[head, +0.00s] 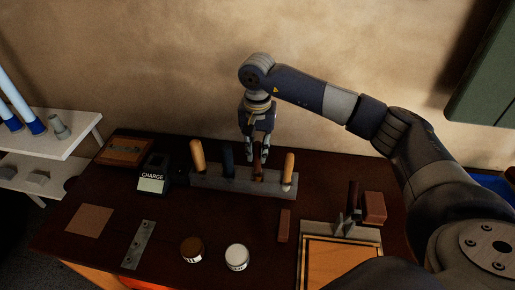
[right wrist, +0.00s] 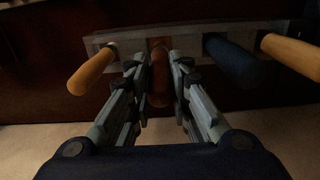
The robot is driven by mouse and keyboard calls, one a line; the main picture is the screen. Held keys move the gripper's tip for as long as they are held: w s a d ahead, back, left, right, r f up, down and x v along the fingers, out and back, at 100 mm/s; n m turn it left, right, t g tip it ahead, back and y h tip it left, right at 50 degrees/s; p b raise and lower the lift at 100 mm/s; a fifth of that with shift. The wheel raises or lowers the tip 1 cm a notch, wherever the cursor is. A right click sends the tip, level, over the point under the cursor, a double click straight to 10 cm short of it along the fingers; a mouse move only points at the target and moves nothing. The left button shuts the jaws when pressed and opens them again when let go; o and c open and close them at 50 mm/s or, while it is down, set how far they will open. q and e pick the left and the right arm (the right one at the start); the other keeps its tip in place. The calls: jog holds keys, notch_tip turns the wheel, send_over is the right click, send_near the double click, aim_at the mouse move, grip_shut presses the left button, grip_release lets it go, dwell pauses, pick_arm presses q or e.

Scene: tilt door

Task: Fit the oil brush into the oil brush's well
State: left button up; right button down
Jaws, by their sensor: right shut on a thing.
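The oil brush, taken to be the tool with the red-brown handle (head: 258,172), is upright at the grey rack (head: 240,186), third from the left in the head view. My right gripper (head: 257,153) is above the rack with its fingers pointing down and shut on this handle. In the right wrist view the handle (right wrist: 159,72) shows between the two fingers (right wrist: 160,85), its lower end at the rack. I cannot tell how deep it sits in its well; the well's opening is hidden. My left gripper is not in view.
A dark blue handle (head: 227,160) and two tan wooden handles (head: 198,157) (head: 288,168) stand in the rack beside the brush. Two jars (head: 192,249) (head: 237,257), a metal plate (head: 139,245) and a charger (head: 152,178) are on the dark table. The table's front middle has some free room.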

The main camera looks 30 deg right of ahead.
aim_at(258, 157)
jog(key=shift+f+b, duration=1.25)
jog(key=shift+f, duration=0.3)
jog(key=c, duration=1.4)
grip_release()
jog(key=shift+r, duration=0.1)
notch_tip(258, 157, up, 12)
jog(key=shift+f, duration=0.1)
